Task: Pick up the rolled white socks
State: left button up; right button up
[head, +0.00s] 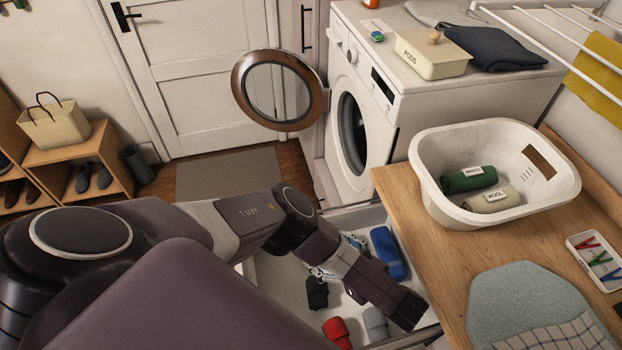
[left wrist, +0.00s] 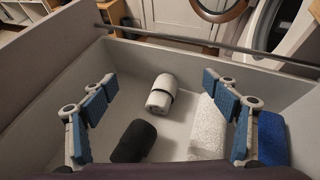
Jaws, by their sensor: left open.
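In the left wrist view, a white roll with a dark band (left wrist: 161,93), which looks like the rolled white socks, lies on the floor of the open drawer (left wrist: 185,55). My left gripper (left wrist: 160,115) is open above the drawer, its blue-padded fingers on either side of the roll and apart from it. A black roll (left wrist: 133,140) lies nearer, to the left. A pale speckled piece (left wrist: 207,130) lies to the right, partly behind a finger. In the head view my left gripper (head: 340,257) reaches into the drawer, and my arm hides the white roll. My right gripper is not in view.
Blue (head: 388,252), red (head: 338,332) and grey (head: 376,323) rolls also lie in the drawer. The wooden counter (head: 440,270) overhangs at the right, with a white basket (head: 435,190) holding green and cream rolls. A washing machine (head: 385,110) stands behind, its round door open.

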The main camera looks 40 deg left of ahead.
pick_arm(q)
notch_tip(320, 180, down, 10)
jog(key=b, duration=0.8)
jog(key=shift+w+a+f+b, duration=0.1)
jog(key=shift+f+b, duration=0.1)
jog(key=shift+b, duration=0.1)
jog(key=shift+w+a, duration=0.2)
jog(key=shift+a, duration=0.3)
jog(key=b+x, duration=0.4)
jog(key=x, duration=0.2)
jog(key=shift+a, duration=0.15)
jog(key=c, duration=1.2)
jog(key=shift+c, duration=0.2)
